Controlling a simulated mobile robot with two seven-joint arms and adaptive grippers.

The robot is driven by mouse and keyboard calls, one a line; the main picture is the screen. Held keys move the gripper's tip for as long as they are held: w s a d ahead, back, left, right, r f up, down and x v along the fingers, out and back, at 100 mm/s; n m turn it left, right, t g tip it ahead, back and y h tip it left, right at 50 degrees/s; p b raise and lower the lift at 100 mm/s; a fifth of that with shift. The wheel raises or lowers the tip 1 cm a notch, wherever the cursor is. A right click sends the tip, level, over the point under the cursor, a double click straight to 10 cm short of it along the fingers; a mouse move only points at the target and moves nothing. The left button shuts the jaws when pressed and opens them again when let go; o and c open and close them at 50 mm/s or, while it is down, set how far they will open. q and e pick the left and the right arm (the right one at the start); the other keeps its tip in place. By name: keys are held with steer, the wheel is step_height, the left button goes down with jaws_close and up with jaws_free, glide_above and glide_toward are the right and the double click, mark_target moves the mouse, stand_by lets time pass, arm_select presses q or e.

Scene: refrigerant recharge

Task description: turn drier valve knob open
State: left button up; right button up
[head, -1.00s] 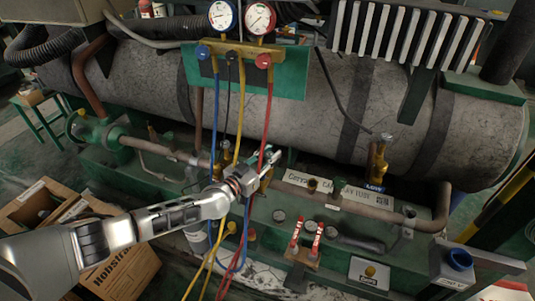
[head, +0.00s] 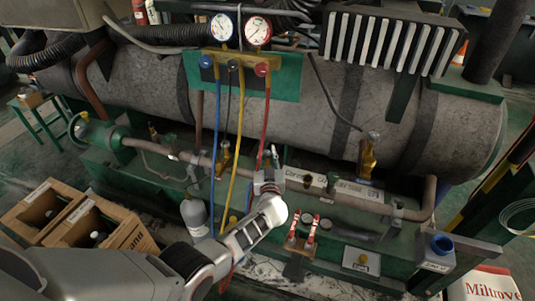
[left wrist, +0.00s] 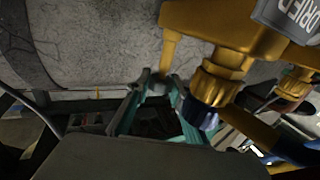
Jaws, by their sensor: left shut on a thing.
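The brass drier valve (left wrist: 230,30) fills the upper right of the left wrist view, with a grey DRIER tag (left wrist: 292,15) on it. A thin brass stem (left wrist: 168,50) runs down from its body to my fingertips. My left gripper (left wrist: 158,88), with teal fingers, is shut at the end of this stem, where the knob sits; the fingers hide most of the knob. In the head view, my left gripper (head: 268,165) reaches in at the pipe line below the gauges and covers the valve. My right gripper is out of view.
Blue, yellow and red hoses (head: 239,145) hang from the gauge manifold (head: 235,60) close to my left gripper. A brass valve (head: 368,155) stands further right on the pipe. A grey cylinder (head: 194,214) and open cardboard boxes (head: 118,233) are at the lower left.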

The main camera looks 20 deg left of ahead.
arm_select(q)
steer(key=shift+s+f+n+g+y+b, duration=0.1)
steer(key=shift+f+n+g+y+b, duration=0.2)
steer(key=shift+n+y, duration=0.3)
steer(key=shift+r, duration=0.25)
